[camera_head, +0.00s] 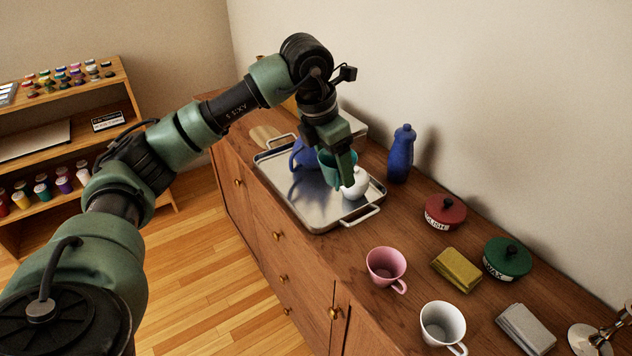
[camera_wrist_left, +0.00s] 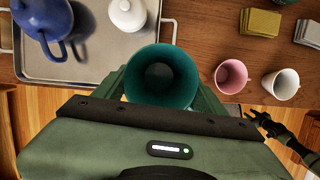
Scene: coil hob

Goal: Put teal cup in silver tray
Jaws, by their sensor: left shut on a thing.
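The teal cup (camera_head: 326,167) is held in my left gripper (camera_head: 342,168), which is shut on it. In the wrist view the teal cup (camera_wrist_left: 162,78) has its mouth facing the camera, between the two fingers. The silver tray (camera_head: 318,221) lies on the wooden sideboard. In the head view the cup appears over the tray, between a blue teapot (camera_head: 302,157) and a white lidded pot (camera_head: 356,186). The gripper hides part of the cup, and its height above the tray is unclear. Part of my right gripper (camera_wrist_left: 266,123) shows small at the wrist view's right.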

